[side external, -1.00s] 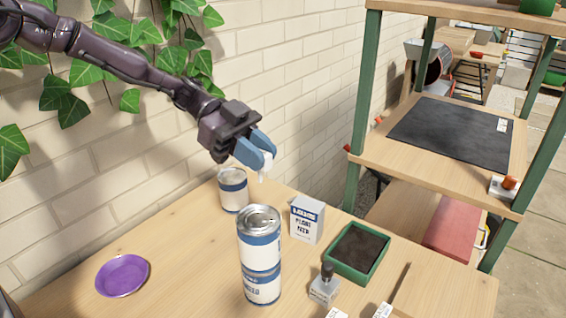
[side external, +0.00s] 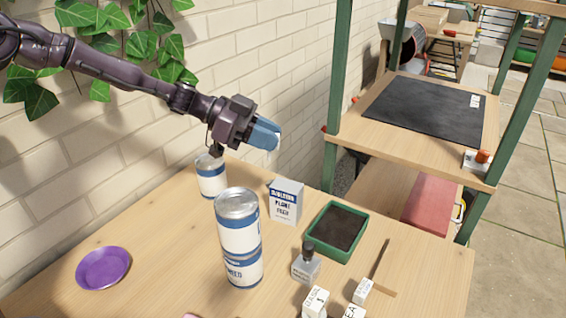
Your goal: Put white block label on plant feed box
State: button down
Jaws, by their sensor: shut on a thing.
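The plant feed box (side external: 286,204), white with a blue band and dark lettering, stands upright on the wooden table near the wall. My gripper (side external: 268,137), with blue fingers, is in the air above the box and slightly left of it in the picture. It is shut on a small white block (side external: 275,149), mostly hidden by the fingers; only a pale edge shows, with a clear gap above the box. The block's face and any lettering on it cannot be read.
Two stacked cans (side external: 239,225) stand in front and left of the box, another can (side external: 211,178) behind. A purple saucer (side external: 103,250) sits left; shelving (side external: 345,100) rises right.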

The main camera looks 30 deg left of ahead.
jog(key=w+f, duration=0.1)
jog(key=f, duration=0.1)
jog(key=w+f, duration=0.1)
jog(key=w+d+f, duration=0.1)
jog(key=w+f, duration=0.1)
jog(key=shift+f, duration=1.6)
jog(key=shift+f, duration=0.2)
jog(key=c, duration=1)
grip_release()
jog(key=shift+r, duration=0.15)
